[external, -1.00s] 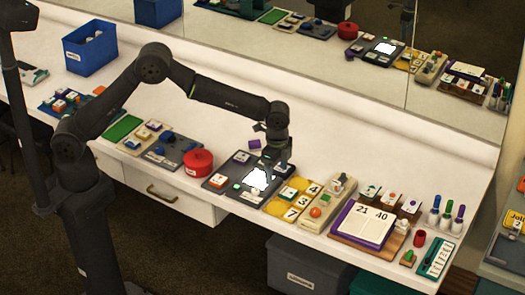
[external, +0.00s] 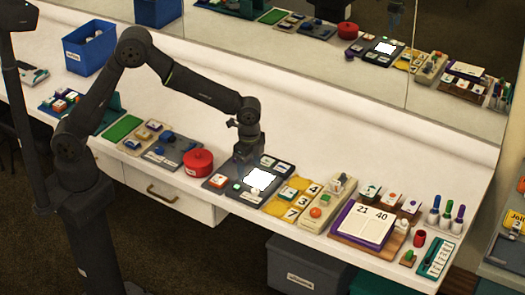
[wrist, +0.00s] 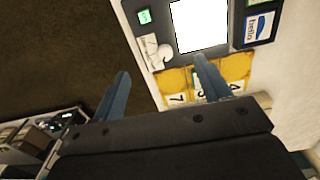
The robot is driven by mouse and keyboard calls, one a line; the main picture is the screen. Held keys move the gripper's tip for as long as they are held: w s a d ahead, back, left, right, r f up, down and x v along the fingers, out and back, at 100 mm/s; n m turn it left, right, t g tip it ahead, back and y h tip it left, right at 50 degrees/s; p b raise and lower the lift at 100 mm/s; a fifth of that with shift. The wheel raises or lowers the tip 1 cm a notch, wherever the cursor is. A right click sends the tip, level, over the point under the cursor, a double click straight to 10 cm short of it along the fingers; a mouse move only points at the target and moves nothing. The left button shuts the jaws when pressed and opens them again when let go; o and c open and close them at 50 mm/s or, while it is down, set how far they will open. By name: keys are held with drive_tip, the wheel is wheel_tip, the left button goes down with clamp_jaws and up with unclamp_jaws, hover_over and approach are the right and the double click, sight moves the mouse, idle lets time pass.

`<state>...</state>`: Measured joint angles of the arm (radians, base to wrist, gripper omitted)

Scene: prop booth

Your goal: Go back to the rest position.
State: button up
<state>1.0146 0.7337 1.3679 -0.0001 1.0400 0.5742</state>
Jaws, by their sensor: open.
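My gripper (external: 246,164) hangs at the end of my arm above the dark board (external: 217,181) with the lit white panel (external: 258,179). In the wrist view my two blue-grey fingers (wrist: 160,85) are spread apart, with nothing between them. The lit panel (wrist: 199,25) and the yellow number tiles (wrist: 180,80) show beyond the fingers, with brown floor at the left. The gripper appears clear of the board, though its exact height is hard to tell.
A red round pot (external: 198,163) stands just left of the gripper. Right of the board are yellow number tiles (external: 275,208), a purple-edged flip calendar (external: 365,224) and upright markers (external: 447,219). A blue bin (external: 88,48) stands far left. A mirror (external: 450,60) runs behind the counter.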

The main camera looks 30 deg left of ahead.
drive_tip(key=w+f, duration=0.2)
drive_tip(key=w, duration=0.1)
drive_tip(key=w+f, duration=0.1)
drive_tip(key=w, duration=0.1)
drive_tip(key=shift+a, duration=0.35)
drive_tip(key=shift+o, duration=0.2)
drive_tip(key=o, duration=0.4)
drive_tip(key=shift+r, duration=0.1)
drive_tip(key=shift+c, duration=0.2)
drive_tip(key=shift+o, duration=1.3)
drive_tip(key=s+a+r, duration=0.3)
drive_tip(key=s+r, duration=0.2)
drive_tip(key=r, duration=0.7)
drive_tip(key=shift+s+a, duration=0.2)
drive_tip(key=shift+s, duration=0.2)
wheel_tip(320, 180, down, 10)
drive_tip(key=shift+s+a+r, duration=0.2)
drive_tip(key=shift+r, duration=0.05)
